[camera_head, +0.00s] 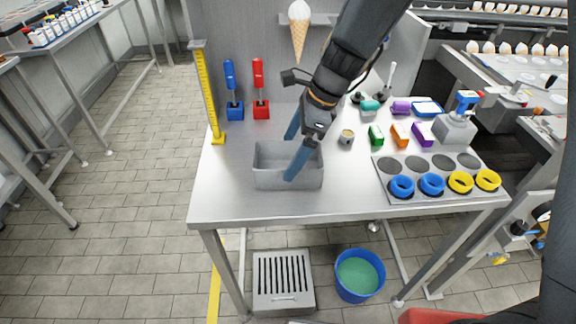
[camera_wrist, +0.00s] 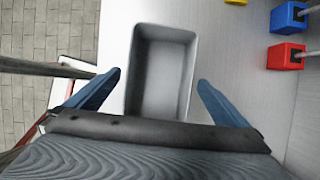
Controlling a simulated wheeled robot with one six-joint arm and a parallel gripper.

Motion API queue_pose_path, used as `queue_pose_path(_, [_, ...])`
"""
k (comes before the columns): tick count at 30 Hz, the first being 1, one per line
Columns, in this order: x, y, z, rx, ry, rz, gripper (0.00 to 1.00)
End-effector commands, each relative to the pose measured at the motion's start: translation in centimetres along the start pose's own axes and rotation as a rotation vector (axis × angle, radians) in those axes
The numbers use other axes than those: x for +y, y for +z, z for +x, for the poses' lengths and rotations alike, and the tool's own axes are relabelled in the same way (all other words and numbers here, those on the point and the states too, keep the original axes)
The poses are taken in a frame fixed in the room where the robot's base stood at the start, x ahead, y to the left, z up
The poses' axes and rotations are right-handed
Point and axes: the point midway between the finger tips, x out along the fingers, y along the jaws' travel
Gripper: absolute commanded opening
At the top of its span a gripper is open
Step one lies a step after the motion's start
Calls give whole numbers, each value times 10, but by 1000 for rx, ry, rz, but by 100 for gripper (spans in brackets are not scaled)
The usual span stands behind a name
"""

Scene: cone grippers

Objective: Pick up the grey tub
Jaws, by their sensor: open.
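The grey tub (camera_head: 270,180) is an open, empty rectangular container on the metal table, near its front left part. In the wrist view the tub (camera_wrist: 188,75) lies between my two blue fingers, with a gap on either side. My gripper (camera_head: 293,153) is open, with one finger in front of the tub's right part and the other behind it. In the wrist view my gripper (camera_wrist: 160,75) has its fingertips apart on both sides of the tub. I cannot tell whether the fingers reach below the rim. The near end of the tub is hidden by my gripper's body.
Blue (camera_head: 235,108) and red (camera_head: 261,108) tool stands and a yellow ruler post (camera_head: 208,95) stand behind and left of the tub. A small cup (camera_head: 347,136), coloured blocks and a plate with blue and yellow rings (camera_head: 430,184) are to the right. Bare table lies left of the tub.

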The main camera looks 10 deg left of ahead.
Motion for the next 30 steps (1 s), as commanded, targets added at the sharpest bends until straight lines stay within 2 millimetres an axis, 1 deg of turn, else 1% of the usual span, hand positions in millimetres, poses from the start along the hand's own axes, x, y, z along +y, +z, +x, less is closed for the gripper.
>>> queue_pose_path(1, [1,1,7,1,3,-2,100])
queue_pose_path(3, [1,1,14,0,3,-2,100])
queue_pose_path(6, [1,1,21,1,1,-3,100])
queue_pose_path(13, [0,1,22,1,0,-4,100])
queue_pose_path(14, [0,1,22,1,0,-5,98])
queue_pose_path(21, [1,2,22,1,1,-5,58])
queue_pose_path(27, [1,2,22,0,0,-5,57])
queue_pose_path(30, [0,4,18,0,-1,-5,57])
